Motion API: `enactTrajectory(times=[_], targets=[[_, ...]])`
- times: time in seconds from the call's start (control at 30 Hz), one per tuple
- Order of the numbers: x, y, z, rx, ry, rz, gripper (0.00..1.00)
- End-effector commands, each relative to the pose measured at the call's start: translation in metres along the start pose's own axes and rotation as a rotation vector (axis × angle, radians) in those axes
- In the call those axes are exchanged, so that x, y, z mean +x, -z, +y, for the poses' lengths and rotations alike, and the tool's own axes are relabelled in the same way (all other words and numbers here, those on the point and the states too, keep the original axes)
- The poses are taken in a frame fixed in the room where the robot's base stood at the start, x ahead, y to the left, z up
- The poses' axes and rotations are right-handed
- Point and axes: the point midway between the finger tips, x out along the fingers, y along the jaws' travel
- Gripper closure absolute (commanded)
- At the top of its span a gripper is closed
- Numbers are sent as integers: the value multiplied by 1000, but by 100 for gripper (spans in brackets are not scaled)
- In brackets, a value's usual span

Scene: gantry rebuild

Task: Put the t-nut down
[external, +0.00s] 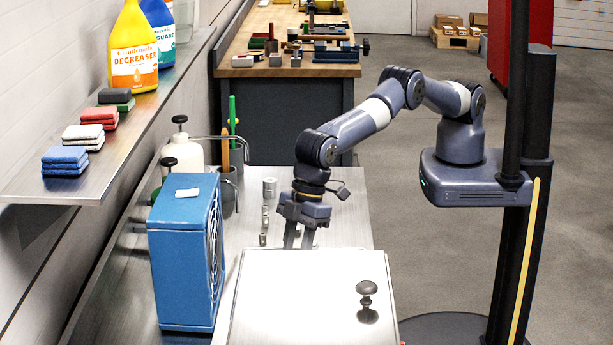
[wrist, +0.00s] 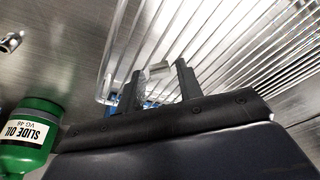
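My gripper (external: 299,238) points down over the steel bench (external: 345,205) in the external view, just behind the grey lidded box. Its fingertips are partly hidden there, and I cannot make out the t-nut. The gripper also shows in the wrist view (wrist: 158,78).
The grey box (external: 275,300) with a black knob stands in front of my gripper. A blue fan unit (external: 180,262) stands left. Small metal cylinders (external: 269,188) line the bench beside the gripper. A green slide oil bottle (wrist: 28,135) shows lower left in the wrist view, with pale wire bars at upper right.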

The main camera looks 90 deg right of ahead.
Motion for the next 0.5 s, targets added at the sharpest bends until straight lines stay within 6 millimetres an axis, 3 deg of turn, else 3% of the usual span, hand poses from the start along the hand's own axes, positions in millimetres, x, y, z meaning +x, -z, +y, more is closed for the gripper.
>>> enactTrajectory(times=[0.33, 0.5], targets=[[-2, 0, 0, 0, 0, 0, 57], [-14, 2, 0, 0, 0, 2, 57]])
